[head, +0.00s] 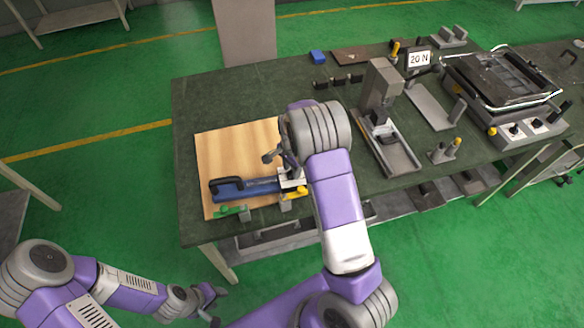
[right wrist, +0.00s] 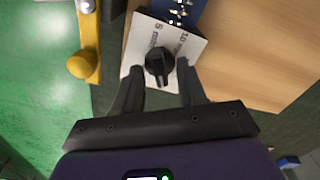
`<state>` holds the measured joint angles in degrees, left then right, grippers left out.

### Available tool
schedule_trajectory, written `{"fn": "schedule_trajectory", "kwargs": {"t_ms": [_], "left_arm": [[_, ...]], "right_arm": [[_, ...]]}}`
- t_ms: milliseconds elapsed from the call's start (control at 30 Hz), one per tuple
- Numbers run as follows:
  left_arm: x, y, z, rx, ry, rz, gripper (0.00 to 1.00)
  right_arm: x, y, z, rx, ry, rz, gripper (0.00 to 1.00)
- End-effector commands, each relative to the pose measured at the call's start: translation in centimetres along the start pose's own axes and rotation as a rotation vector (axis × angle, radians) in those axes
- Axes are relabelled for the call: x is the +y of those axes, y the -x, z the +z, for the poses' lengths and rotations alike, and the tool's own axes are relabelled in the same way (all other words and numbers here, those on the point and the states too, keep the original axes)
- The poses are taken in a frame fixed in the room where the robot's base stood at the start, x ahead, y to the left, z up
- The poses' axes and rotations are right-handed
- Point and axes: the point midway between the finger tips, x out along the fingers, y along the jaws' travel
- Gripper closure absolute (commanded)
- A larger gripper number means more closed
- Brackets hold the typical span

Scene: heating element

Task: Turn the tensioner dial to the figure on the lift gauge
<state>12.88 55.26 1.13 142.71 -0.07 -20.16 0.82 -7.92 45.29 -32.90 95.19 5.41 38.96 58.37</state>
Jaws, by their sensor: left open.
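The lift gauge (head: 418,59) stands on the bench in the head view and its white display reads 20 N. The blue tensioner (head: 250,188) lies on the wooden board; its pale dial plate (head: 291,182) is partly hidden by my right arm. In the right wrist view the black dial (right wrist: 158,62) sits on the white plate (right wrist: 137,42), which has printed figures. My right gripper (right wrist: 160,74) is open, one finger on each side of the dial, with small gaps seen. I cannot tell which figure the dial points at. My left gripper (head: 212,298) is open, low in front of the bench.
A yellow-knobbed lever (right wrist: 82,64) is beside the dial plate. A green-handled part (head: 232,211) lies at the board's front edge. A grey press-like stand (head: 380,85) and a black-lidded machine (head: 505,78) are to the right. The wooden board's (head: 230,150) back left is clear.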

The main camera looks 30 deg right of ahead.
Motion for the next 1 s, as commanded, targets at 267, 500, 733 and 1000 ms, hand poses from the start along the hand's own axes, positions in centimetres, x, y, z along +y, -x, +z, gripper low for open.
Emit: {"fn": "schedule_trajectory", "kwargs": {"t_ms": [267, 500, 733, 1000], "left_arm": [[0.0, 0.0, 0.0, 0.000, 0.000, 0.000, 0.57], [0.2, 0.4, 0.0, 0.000, 0.000, 0.000, 0.57], [0.3, 0.8, 0.0, 0.000, 0.000, 0.000, 0.57], [0.3, 0.8, 0.0, 0.000, 0.000, 0.000, 0.57]], "right_arm": [[0.0, 0.1, 0.0, 0.000, 0.001, 0.000, 0.60], [-0.1, 3.4, 0.0, 0.000, 0.001, -0.004, 0.60], [0.0, 6.8, 0.0, 0.000, 0.000, -0.002, 0.60], [0.0, 7.6, 0.0, 0.000, 0.000, 0.000, 0.60]]}}
